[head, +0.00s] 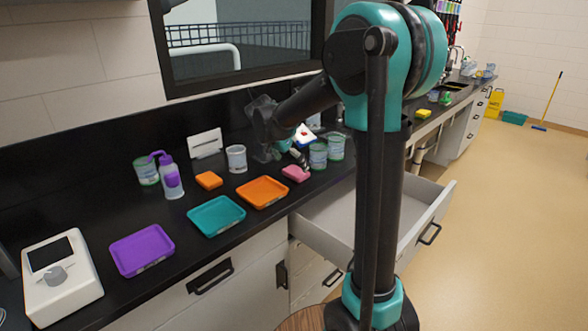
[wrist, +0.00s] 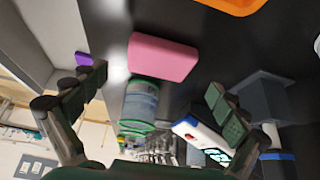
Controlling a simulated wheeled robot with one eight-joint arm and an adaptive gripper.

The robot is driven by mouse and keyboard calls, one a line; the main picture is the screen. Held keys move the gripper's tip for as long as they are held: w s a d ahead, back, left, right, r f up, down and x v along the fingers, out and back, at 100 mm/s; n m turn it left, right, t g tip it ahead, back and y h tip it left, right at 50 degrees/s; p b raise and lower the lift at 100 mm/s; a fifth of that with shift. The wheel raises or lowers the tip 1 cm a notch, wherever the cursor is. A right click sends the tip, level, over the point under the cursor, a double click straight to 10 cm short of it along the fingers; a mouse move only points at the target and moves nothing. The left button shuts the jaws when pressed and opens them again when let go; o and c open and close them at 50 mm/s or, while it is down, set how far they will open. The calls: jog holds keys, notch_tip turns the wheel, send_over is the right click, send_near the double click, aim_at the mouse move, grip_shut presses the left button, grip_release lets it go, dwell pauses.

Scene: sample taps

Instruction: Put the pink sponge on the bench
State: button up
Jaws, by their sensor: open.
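The pink sponge (head: 296,173) lies on the black bench (head: 110,222), close to its front edge and right of the orange tray. In the wrist view the sponge (wrist: 162,57) lies flat on the dark bench top (wrist: 222,45), beyond my fingertips. My gripper (head: 298,152) is just above and behind the sponge in the head view, partly hidden by my arm. I cannot tell how far above the sponge the fingertips are.
Green-rimmed tins (head: 318,155) stand right of the sponge. An orange tray (head: 262,192), a teal tray (head: 216,215) and an orange sponge (head: 209,180) lie to the left. An open drawer (head: 385,205) juts out below the bench edge.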

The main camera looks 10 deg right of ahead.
jog(key=v, duration=0.8)
jog(key=shift+r, duration=0.3)
jog(key=shift+s+a, duration=0.1)
jog(key=shift+s, duration=0.05)
dwell(0.7)
